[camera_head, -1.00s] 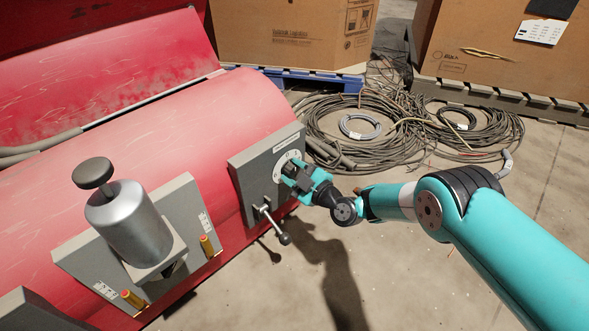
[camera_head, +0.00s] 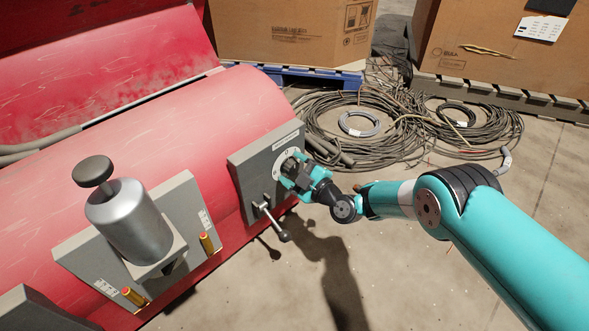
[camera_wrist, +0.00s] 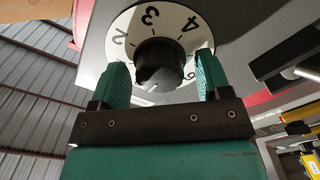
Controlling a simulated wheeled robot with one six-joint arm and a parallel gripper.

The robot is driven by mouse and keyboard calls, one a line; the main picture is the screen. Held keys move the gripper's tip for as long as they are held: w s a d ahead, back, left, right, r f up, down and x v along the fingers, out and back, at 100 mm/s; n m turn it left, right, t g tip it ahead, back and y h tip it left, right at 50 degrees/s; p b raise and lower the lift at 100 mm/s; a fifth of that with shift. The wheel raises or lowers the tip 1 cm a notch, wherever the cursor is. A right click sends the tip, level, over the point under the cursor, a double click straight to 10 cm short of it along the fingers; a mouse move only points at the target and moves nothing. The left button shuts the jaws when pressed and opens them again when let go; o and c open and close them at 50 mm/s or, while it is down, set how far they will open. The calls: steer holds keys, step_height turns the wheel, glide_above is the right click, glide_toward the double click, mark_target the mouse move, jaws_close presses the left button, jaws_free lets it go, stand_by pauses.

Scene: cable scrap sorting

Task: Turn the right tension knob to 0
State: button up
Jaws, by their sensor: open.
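The tension knob is a black round knob (camera_wrist: 160,62) on a white numbered dial (camera_wrist: 155,20), seen in the wrist view. Numerals 2, 3 and 4 show around its upper side; a mark at the lower right is partly hidden. My gripper (camera_wrist: 160,75) has its two teal fingers on either side of the knob, with gaps visible between fingers and knob. In the head view my gripper (camera_head: 292,175) is at the dial (camera_head: 283,160) on the grey plate (camera_head: 262,170), and it mostly hides the knob there.
A lever with a ball end (camera_head: 275,225) sticks out below the dial. A silver cylinder with a black knob (camera_head: 125,215) and brass-coloured fittings (camera_head: 206,242) are at left. Coiled cables (camera_head: 370,130) lie on the floor behind; open floor is at lower right.

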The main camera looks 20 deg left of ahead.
steer(key=shift+d, duration=0.1)
steer(key=p+v, duration=1.4)
steer(key=v, duration=0.3)
steer(key=shift+d, duration=0.15)
